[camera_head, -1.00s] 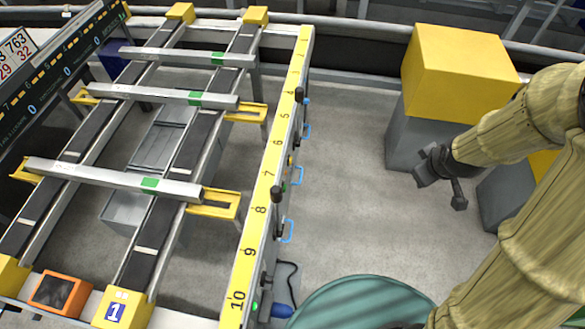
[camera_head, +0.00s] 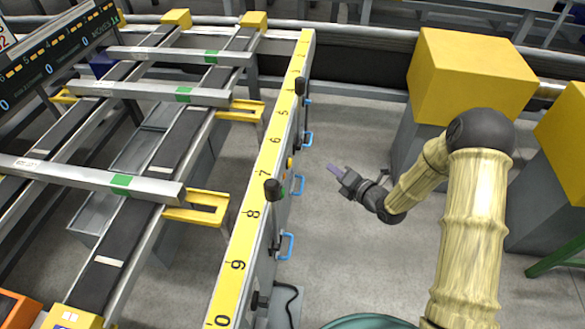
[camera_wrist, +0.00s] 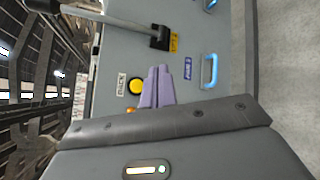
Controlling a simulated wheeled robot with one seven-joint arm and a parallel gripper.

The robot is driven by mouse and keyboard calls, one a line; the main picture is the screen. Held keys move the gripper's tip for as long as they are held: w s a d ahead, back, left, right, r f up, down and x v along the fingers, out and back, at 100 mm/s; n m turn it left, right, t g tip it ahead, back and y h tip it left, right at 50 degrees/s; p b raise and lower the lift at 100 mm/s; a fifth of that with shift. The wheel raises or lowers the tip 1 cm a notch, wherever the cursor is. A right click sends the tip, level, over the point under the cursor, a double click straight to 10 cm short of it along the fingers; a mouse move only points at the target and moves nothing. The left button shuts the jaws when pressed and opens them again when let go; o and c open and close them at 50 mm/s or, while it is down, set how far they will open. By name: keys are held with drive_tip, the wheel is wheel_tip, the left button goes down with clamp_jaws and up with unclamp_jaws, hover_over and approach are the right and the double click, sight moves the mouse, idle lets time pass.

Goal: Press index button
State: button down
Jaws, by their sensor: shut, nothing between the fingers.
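A round yellow button (camera_wrist: 137,86) sits on the grey side panel (camera_wrist: 110,60) in the wrist view. A small white label, too blurred to read surely, is beside it. In the head view a small yellow button (camera_head: 290,162) shows on the panel side of the yellow numbered rail (camera_head: 262,178). My gripper (camera_head: 335,172) is shut and empty, to the right of that panel with a visible gap. Its purple fingers (camera_wrist: 157,86) show in the wrist view just right of the yellow button, pointing towards the panel. An orange spot (camera_wrist: 130,110) is partly hidden lower down.
Blue handles (camera_head: 297,185) stick out along the panel. Black knobs (camera_head: 272,189) stand by the rail. A black-ended lever (camera_wrist: 160,38) is near the fingers in the wrist view. Yellow-topped blocks (camera_head: 465,75) stand right. Open floor (camera_head: 345,130) lies between.

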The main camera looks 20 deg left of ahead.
sight(290, 163)
drive_tip(key=s+a+p, duration=0.1)
drive_tip(key=s+a, duration=0.1)
drive_tip(key=a, duration=0.6)
drive_tip(key=shift+s+a, duration=0.15)
drive_tip(key=shift+a, duration=0.05)
idle(0.3)
idle(0.6)
drive_tip(key=shift+r, duration=0.1)
drive_tip(key=shift+s+a, duration=0.1)
drive_tip(key=shift+s, duration=0.05)
idle(1.0)
drive_tip(key=shift+a+b, duration=0.35)
drive_tip(key=shift+b, duration=0.05)
